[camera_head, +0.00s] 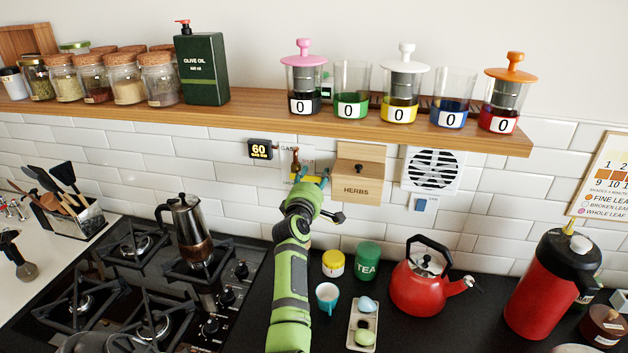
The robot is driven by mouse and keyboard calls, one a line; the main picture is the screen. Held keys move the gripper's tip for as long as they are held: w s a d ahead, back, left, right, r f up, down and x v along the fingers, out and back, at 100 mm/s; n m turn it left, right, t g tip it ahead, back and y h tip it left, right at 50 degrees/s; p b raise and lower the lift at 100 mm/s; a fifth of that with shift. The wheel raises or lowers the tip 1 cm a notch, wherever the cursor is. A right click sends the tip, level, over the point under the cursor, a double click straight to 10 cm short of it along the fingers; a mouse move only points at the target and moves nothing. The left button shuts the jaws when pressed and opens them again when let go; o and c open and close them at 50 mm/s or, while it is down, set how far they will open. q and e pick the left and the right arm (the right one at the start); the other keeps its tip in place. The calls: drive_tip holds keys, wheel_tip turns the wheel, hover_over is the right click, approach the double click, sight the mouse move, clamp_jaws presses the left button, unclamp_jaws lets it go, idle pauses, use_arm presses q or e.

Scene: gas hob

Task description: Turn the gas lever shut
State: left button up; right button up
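The gas fitting (297,163) is on the tiled wall behind the hob, under the shelf, with a "GAS" label beside it. My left arm comes up from the bottom, and my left gripper (325,205) is at the wall just below the fitting. My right gripper is not in view.
A wooden herbs box (358,174) is on the wall close right of my gripper. The shelf (250,113) overhangs above. The gas hob (150,290) with a moka pot (187,222) is left. A tea tin (367,260), cup (327,296) and red kettle (420,283) stand right.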

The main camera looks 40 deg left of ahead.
use_arm(q)
drive_tip(key=shift+s, duration=0.15)
drive_tip(key=v, duration=0.7)
drive_tip(key=shift+s+d, duration=0.1)
idle(0.6)
